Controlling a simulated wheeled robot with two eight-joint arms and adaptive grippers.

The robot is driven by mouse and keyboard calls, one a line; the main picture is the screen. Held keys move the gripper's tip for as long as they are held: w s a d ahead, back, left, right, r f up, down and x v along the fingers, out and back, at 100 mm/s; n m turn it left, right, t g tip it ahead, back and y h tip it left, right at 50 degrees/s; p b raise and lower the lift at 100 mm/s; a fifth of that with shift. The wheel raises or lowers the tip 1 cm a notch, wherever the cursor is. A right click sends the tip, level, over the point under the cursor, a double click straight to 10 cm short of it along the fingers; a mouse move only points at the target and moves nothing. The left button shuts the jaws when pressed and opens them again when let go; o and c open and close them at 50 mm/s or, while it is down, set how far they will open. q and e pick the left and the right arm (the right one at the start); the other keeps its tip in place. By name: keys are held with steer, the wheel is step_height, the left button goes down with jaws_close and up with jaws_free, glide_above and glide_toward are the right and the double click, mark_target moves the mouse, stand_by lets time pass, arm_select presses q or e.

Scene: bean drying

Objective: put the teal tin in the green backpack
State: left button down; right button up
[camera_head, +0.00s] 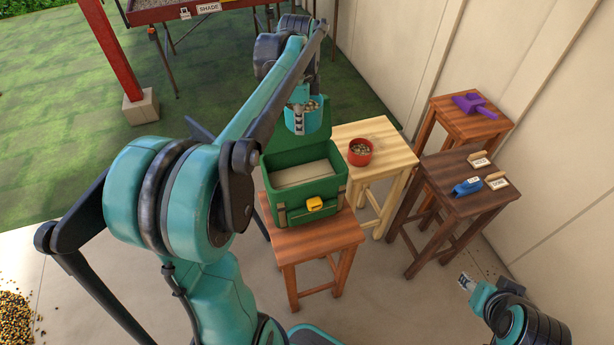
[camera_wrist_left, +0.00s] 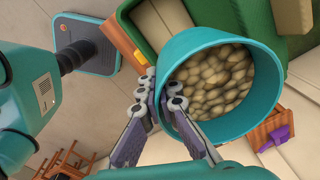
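The teal tin (camera_head: 304,116) is in the air over the back of the green backpack (camera_head: 310,193), near its raised flap. In the left wrist view the tin (camera_wrist_left: 228,136) is tilted in the picture and full of pale beans. My left gripper (camera_head: 299,121) is shut on the tin's rim, with the wall between its fingers (camera_wrist_left: 160,103). The backpack stands open on a reddish wooden stool, its pale inside showing empty, with a yellow buckle on its front. My right gripper (camera_head: 466,283) is low at the right, far from both; its fingers are too small to judge.
A light wooden stool (camera_head: 381,133) with a red bowl (camera_head: 360,152) of beans stands right of the backpack. A dark stool (camera_head: 460,205) holds a blue scoop (camera_head: 467,187) and labels. A purple scoop (camera_head: 474,104) lies on the stool behind. A red post (camera_head: 112,47) stands back left.

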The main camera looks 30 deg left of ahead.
arm_select(q)
step_height(320, 180, down, 22)
steer(key=b, duration=0.5)
steer(key=shift+s+f, duration=0.15)
steer(key=shift+f, duration=0.1)
step_height(320, 180, down, 4)
steer(key=shift+r+b, duration=0.25)
steer(key=shift+b, duration=0.2)
steer(key=shift+r, duration=0.1)
steer(key=c, duration=2.2)
jaws_free()
steer(key=shift+f, duration=0.25)
steer(key=shift+o, duration=1)
steer(key=shift+r, duration=0.1)
